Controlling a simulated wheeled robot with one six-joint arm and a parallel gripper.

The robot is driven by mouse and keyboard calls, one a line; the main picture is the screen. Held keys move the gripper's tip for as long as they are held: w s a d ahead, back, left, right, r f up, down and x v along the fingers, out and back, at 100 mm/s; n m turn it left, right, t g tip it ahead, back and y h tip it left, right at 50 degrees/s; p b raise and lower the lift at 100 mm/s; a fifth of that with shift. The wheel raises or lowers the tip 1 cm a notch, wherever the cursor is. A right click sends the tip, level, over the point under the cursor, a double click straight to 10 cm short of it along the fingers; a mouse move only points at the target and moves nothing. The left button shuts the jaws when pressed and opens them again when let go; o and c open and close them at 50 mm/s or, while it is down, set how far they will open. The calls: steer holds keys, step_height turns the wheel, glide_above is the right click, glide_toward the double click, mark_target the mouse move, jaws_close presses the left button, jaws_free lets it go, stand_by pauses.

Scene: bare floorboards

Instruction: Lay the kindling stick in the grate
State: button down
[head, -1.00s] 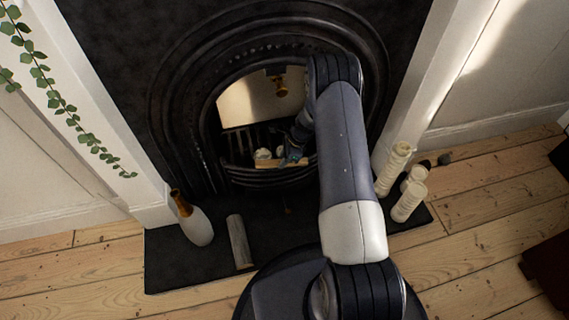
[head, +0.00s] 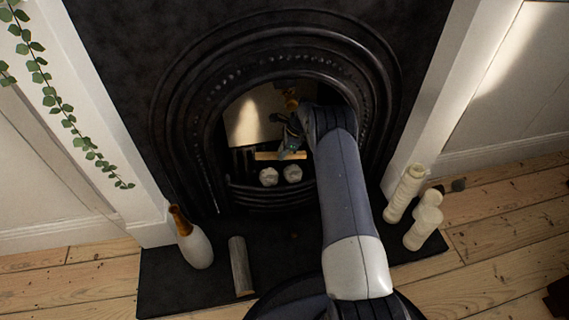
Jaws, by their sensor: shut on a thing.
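The kindling stick (head: 267,155) is a short pale wooden piece, lying level across the fireplace opening. My gripper (head: 288,150) is shut on it near its middle, and wood shows on both sides of the fingers. The grate (head: 262,196) is a black iron basket with curved front bars at the bottom of the arched opening. Two whitish lumps (head: 268,177) (head: 293,173) sit in it, just below the stick in the picture. The stick appears apart from them. My arm hides the right part of the grate.
A grey log (head: 241,266) and a white and amber bottle (head: 193,240) stand or lie on the dark hearth at left. Several cream candles (head: 405,192) stand at right. The iron arch (head: 187,130) surrounds the opening closely.

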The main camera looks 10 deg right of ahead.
steer(key=shift+w+f+b, duration=0.3)
steer(key=shift+f+b, duration=0.3)
steer(key=shift+f, duration=0.65)
steer(key=shift+w+f+b, duration=0.25)
steer(key=shift+f+b, duration=0.3)
steer(key=shift+f, duration=0.7)
steer(key=shift+w+f+b, duration=0.3)
steer(key=shift+f+b, duration=0.3)
steer(key=shift+f, duration=0.65)
steer(key=shift+f, duration=0.6)
steer(key=c, duration=1.2)
jaws_free()
steer(key=p+v, duration=0.4)
steer(key=v, duration=0.6)
steer(key=shift+d+r, duration=0.1)
steer(key=shift+r, duration=0.3)
